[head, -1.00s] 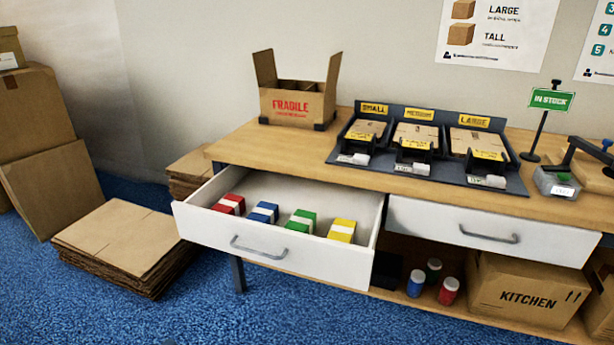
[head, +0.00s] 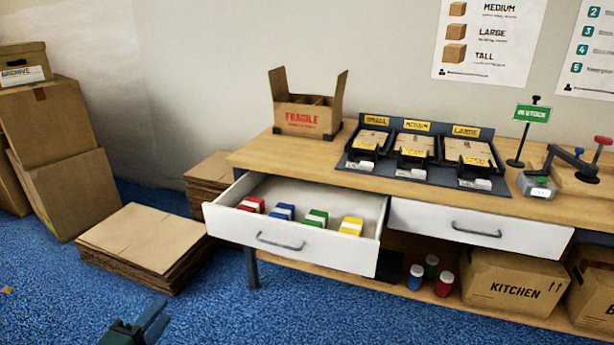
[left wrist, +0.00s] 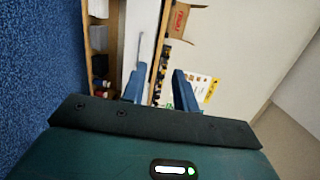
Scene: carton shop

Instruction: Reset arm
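My left gripper (head: 150,322) shows at the bottom left of the head view, low over the blue carpet and well in front of the workbench (head: 262,150). In the left wrist view its two blue fingers (left wrist: 160,88) stand apart with nothing between them. The bench and wall appear turned sideways beyond them. My right gripper is in neither view. The left drawer (head: 290,246) is pulled open and holds red, blue, green and yellow bundles in a row. The right drawer (head: 480,230) is shut.
A FRAGILE carton (head: 303,119) and a dark sorter rack (head: 420,165) stand on the bench. Flat cardboard (head: 143,235) is stacked on the floor left of the drawer, with big cartons (head: 68,185) behind it. A KITCHEN carton (head: 515,285) sits below. The front carpet is free.

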